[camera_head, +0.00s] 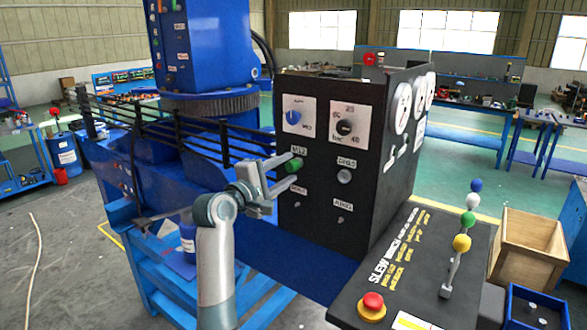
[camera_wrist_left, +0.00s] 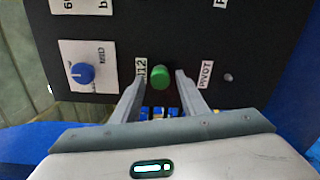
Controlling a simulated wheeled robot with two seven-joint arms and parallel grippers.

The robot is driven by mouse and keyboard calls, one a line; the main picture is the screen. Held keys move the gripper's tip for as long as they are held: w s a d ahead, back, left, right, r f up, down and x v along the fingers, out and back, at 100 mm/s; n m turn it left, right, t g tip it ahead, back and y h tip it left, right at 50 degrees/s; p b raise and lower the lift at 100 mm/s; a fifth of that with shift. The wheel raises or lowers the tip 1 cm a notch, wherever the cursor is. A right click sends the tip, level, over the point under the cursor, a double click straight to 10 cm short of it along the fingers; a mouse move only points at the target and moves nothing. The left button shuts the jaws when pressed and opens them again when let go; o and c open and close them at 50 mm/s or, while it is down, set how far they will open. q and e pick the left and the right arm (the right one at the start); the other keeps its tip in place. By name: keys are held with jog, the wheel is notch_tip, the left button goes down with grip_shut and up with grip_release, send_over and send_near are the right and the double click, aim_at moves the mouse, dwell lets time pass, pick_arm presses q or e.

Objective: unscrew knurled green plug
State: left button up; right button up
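The green plug (camera_head: 294,165) sticks out of the front of the black control box (camera_head: 300,240), beside a white label that appears to read M12. It also shows in the left wrist view (camera_wrist_left: 160,76), between the fingertips. My left gripper (camera_head: 288,171) is at the box front with one finger on each side of the plug. Knurling is too small to make out. My right gripper is not in view.
A blue knob (camera_head: 294,117), a black knob (camera_head: 345,127) and small fittings share the box front. Right of it stands a lever panel (camera_head: 405,270) with a red button (camera_head: 372,303) and coloured-ball levers (camera_head: 467,219). A wooden crate (camera_head: 530,240) stands further right.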

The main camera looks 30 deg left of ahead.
pick_arm(q)
jog(key=shift+m, duration=0.5)
jog(key=m, duration=0.2)
jog(key=shift+f+m, duration=0.1)
jog(key=shift+m, duration=0.3)
jog(key=shift+m+b, duration=0.35)
jog(key=shift+m, duration=0.65)
jog(key=shift+m, duration=0.4)
